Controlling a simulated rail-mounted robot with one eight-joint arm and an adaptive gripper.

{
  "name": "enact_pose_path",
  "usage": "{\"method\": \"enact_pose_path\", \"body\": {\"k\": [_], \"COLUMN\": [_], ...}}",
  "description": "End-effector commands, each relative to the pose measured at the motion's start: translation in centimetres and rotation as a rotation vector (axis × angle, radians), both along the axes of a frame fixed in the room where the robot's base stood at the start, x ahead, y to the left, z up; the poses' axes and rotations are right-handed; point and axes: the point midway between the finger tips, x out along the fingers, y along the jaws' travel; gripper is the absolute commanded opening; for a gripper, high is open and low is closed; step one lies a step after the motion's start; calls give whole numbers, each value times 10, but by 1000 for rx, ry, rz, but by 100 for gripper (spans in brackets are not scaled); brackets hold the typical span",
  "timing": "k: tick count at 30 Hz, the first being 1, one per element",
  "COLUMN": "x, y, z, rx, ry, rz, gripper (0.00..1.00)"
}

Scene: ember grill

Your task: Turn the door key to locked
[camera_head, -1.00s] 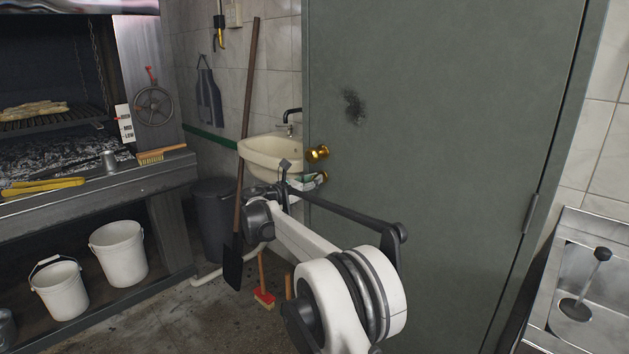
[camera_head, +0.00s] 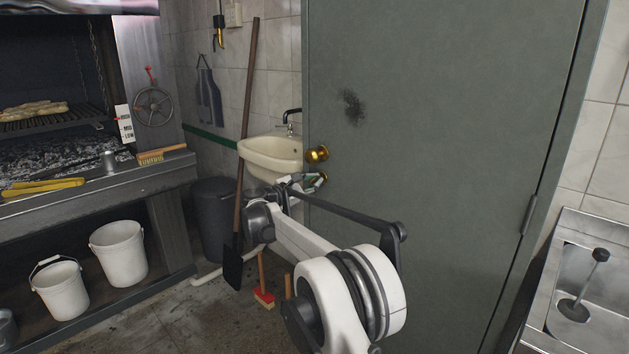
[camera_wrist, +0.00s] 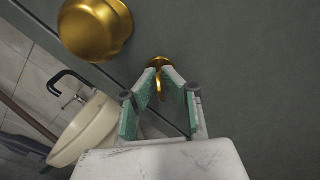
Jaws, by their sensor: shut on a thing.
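The grey-green door (camera_head: 440,110) fills the middle and right of the head view. Its brass knob (camera_head: 316,154) is near the left edge, and it also shows large in the wrist view (camera_wrist: 95,28). Below the knob, the brass door key (camera_wrist: 161,82) sits at its round brass lock plate in the wrist view. My gripper (camera_wrist: 161,75) is at the key, its fingertips closed on it from both sides. In the head view my gripper (camera_head: 316,182) is just under the knob, and the key is mostly hidden there.
A cream sink (camera_head: 268,155) is on the wall left of the door. A long-handled shovel (camera_head: 243,150) leans by it. The grill (camera_head: 90,195) stands at the left, and a steel basin (camera_head: 590,290) at the lower right.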

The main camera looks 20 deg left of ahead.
Motion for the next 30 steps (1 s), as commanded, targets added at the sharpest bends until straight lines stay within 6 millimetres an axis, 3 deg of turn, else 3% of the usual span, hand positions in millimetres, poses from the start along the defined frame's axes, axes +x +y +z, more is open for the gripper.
{"method": "enact_pose_path", "body": {"k": [30], "x": [-1], "y": [-1], "z": [-2], "rx": [816], "ry": [-350], "rz": [1], "gripper": [0]}}
